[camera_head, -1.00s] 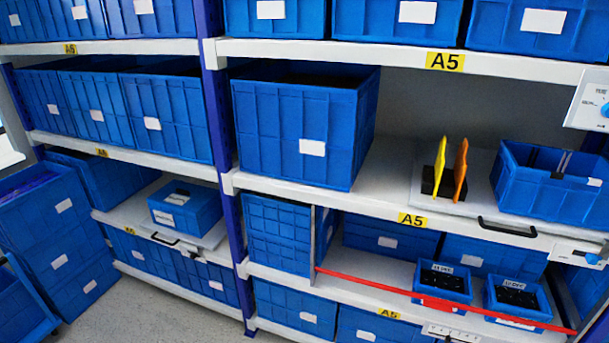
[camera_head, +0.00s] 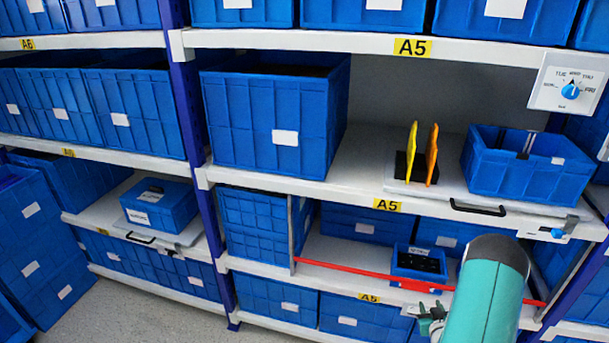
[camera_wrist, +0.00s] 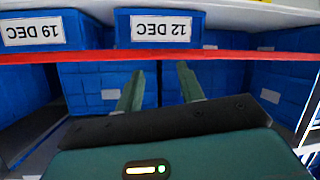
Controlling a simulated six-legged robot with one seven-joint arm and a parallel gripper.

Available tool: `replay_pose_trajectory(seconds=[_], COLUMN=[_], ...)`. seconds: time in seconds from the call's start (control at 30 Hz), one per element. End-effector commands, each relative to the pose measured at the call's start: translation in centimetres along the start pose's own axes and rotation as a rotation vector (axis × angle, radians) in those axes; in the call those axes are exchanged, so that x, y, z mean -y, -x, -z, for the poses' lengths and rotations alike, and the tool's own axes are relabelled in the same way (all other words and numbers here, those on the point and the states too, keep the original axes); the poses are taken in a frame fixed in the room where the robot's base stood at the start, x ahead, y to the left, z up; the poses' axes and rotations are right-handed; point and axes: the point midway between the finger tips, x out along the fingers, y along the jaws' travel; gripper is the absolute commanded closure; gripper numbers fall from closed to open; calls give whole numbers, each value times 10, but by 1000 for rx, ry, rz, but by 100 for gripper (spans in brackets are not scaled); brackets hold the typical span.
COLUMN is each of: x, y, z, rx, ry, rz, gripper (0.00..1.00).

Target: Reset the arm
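My gripper (camera_head: 432,318) shows at the lower right of the head view, in front of the lower shelf and beside my teal arm. In the wrist view my gripper (camera_wrist: 160,75) has its two fingers apart with nothing between them. Beyond the fingers is a red bar (camera_wrist: 225,54) and the small blue bins behind it. A rotary switch (camera_head: 571,91) with a blue knob sits on a white panel at the right end of the upper shelf, well above and apart from my gripper. Its dial carries day names.
The red bar (camera_head: 360,272) crosses the lower bay. A small blue bin (camera_head: 418,265) stands behind it; in the wrist view, bins labelled 19 DEC (camera_wrist: 34,34) and 12 DEC (camera_wrist: 160,29) appear upside down. Yellow and orange plates (camera_head: 411,150) stand near an open blue bin (camera_head: 525,165).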

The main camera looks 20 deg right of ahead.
Motion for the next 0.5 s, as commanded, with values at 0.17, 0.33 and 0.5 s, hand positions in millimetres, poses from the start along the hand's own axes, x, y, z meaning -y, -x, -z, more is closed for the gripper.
replay_pose_trajectory(seconds=[0.17,0.33,0.5], x=[12,31,56], y=[-7,2,26], z=[82,150,212], rx=[65,131,195], ry=[38,58,67], rz=[17,31,47], gripper=[62,62,62])
